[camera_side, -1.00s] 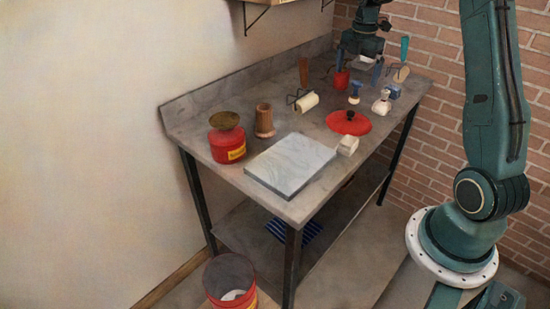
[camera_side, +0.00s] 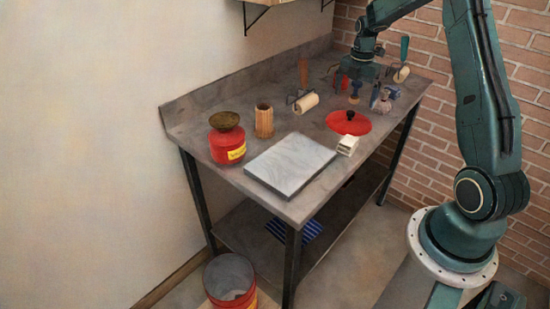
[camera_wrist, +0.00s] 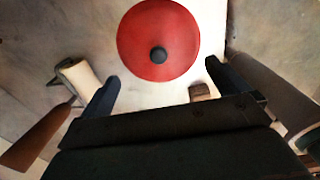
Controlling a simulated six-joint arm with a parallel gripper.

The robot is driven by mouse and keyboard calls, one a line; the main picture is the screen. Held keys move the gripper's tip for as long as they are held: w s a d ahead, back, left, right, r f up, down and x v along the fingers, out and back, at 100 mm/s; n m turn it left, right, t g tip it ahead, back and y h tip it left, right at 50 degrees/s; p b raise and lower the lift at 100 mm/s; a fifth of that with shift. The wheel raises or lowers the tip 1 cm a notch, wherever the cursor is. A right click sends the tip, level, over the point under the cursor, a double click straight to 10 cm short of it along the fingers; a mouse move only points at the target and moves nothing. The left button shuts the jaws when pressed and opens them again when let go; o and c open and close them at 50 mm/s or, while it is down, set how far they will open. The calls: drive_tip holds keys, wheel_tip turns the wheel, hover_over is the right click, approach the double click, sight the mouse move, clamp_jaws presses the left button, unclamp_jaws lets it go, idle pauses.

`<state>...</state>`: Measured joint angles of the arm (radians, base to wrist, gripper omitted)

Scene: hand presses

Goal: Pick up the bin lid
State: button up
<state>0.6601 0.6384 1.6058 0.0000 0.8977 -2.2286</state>
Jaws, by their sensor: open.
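The bin lid (camera_side: 348,123) is a round red disc with a black knob in its middle. It lies flat on the grey workbench (camera_side: 205,100), right of centre in the side view. In the wrist view the lid (camera_wrist: 140,45) fills the top middle, with its knob towards me. My gripper (camera_side: 358,92) is over the bench, behind the lid and above the small tools. Its two fingers stand wide apart in the wrist view (camera_wrist: 162,72), with nothing held between them. The lid is beyond the fingertips and apart from them.
A brayer (camera_side: 304,103) lies left of the lid and a small white block (camera_side: 347,145) in front. A wooden-handled stamp (camera_side: 354,99) and other small tools stand under my gripper. A grey slab (camera_side: 290,165), wooden cup (camera_side: 264,121) and red can (camera_side: 227,145) are further left. A red bin (camera_side: 231,280) stands on the floor.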

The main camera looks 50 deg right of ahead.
sight(351, 112)
drive_tip(key=shift+f, duration=1.1)
drive_tip(key=shift+f, duration=0.1)
drive_tip(key=shift+w+f, duration=0.1)
drive_tip(key=shift+f, duration=2.4)
drive_tip(key=shift+a+f, duration=0.1)
drive_tip(key=c, duration=2.2)
